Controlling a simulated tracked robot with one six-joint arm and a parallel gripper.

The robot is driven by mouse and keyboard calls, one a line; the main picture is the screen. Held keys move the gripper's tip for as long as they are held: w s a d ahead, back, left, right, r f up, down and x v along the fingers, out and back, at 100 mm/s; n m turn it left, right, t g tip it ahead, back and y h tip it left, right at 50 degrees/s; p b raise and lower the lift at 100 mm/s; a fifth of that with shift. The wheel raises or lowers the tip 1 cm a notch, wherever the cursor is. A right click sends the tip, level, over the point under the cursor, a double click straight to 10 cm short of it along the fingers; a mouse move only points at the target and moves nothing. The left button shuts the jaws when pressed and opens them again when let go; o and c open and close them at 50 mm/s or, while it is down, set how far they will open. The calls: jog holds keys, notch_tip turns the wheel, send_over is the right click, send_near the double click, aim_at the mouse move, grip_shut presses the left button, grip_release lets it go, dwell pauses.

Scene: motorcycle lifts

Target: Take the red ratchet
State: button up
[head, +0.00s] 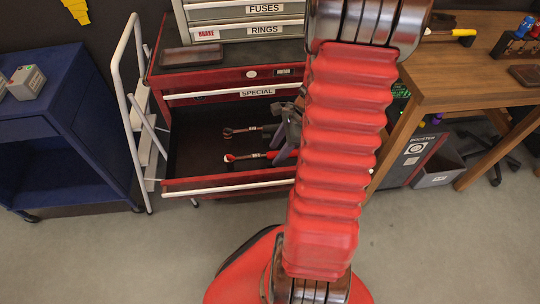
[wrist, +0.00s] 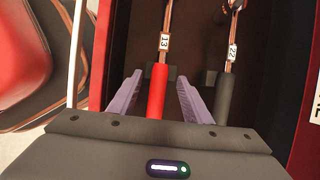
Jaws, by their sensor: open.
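My gripper (wrist: 160,76) is open, with one purple finger on each side of the red handle in that view. I cannot tell how far above the handle the fingers are. In the head view my gripper (head: 278,158) shows at the handle end, partly hidden by my arm.
A dark-handled tool (wrist: 224,95) with a 22 tag lies beside it to the right in the wrist view. The drawer front (head: 230,188) and side walls bound the space. A white ladder-like frame (head: 133,120) stands left of the red cabinet, and a wooden table (head: 460,75) stands right.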

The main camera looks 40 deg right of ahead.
jog(key=shift+c, duration=0.7)
grip_shut()
